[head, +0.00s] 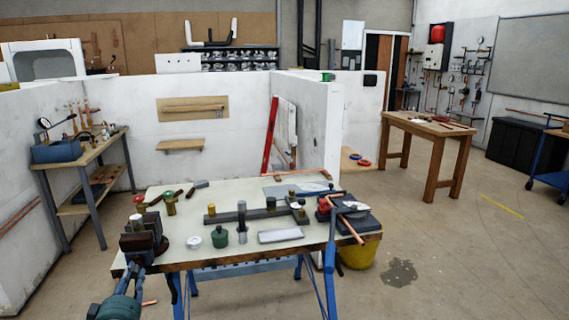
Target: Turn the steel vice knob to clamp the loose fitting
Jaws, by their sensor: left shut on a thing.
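A dark bench vice (144,243) is at the front left corner of the workbench (262,251). A small brass-coloured fitting (137,222) stands upright at the top of the vice, seemingly between its jaws. My left gripper (131,270) comes up from the bottom left. Its fingers are shut at the front of the vice, where the steel knob sits. The fingers cover the knob, so its shape and angle are hidden. My right gripper is not in view.
A second vice with a copper pipe (350,228) is at the bench's right end. A yellow bucket (362,256) stands on the floor beside it.

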